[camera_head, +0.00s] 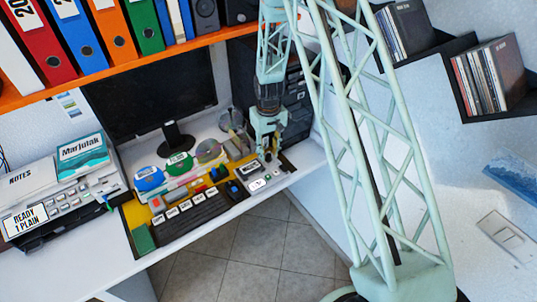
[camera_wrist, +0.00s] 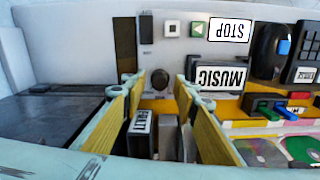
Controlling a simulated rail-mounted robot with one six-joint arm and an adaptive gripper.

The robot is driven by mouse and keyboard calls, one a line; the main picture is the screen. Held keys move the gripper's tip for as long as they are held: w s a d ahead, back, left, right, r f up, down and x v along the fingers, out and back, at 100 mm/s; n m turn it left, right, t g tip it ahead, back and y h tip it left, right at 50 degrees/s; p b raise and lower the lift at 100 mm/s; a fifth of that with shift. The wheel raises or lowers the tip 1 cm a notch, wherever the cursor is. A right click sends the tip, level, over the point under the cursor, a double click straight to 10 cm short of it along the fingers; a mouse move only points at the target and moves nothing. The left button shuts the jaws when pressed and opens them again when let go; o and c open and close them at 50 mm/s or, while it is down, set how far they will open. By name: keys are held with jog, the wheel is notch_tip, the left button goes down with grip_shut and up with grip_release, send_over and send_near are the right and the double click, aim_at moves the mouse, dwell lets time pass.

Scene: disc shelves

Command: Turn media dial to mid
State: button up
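In the wrist view a dark round dial (camera_wrist: 160,78) sits on a light grey panel (camera_wrist: 75,40), close to an upside-down MUSIC label (camera_wrist: 218,77). I take it for the media dial; its pointer mark is too small to read. My gripper (camera_wrist: 161,88) is open, its yellow-padded fingers on either side of the dial in this view. Whether they touch it cannot be told. In the head view my gripper (camera_head: 269,151) points down at the right end of the desk console, by a small light panel (camera_head: 262,182). The dial cannot be made out there.
A box with a FAULTY label (camera_wrist: 140,122) shows between the fingers in the wrist view. The head view shows a black keyboard (camera_head: 190,215), monitor (camera_head: 150,75) and orange shelf (camera_head: 130,62).

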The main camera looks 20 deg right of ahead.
notch_tip(320, 180, up, 11)
dwell(0.8)
jog(key=shift+r, duration=0.1)
dwell(0.5)
notch_tip(320, 180, up, 19)
jog(key=t+b, duration=0.1)
jog(key=b, duration=0.1)
send_over(268, 155)
jog(key=s, duration=0.8)
jog(key=s+r+m+t, duration=0.1)
jog(key=s+r, duration=0.9)
jog(key=r, duration=0.2)
jog(key=s+r+t+b, duration=0.1)
jog(key=s+r, duration=0.2)
jog(key=s, duration=1.2)
jog(key=s+r+m+t+b, duration=0.1)
jog(key=s+r, duration=0.3)
jog(key=s, duration=1.1)
jog(key=shift+s+r+b, duration=0.2)
jog(key=shift+s+b, duration=0.1)
jog(key=shift+b, duration=0.5)
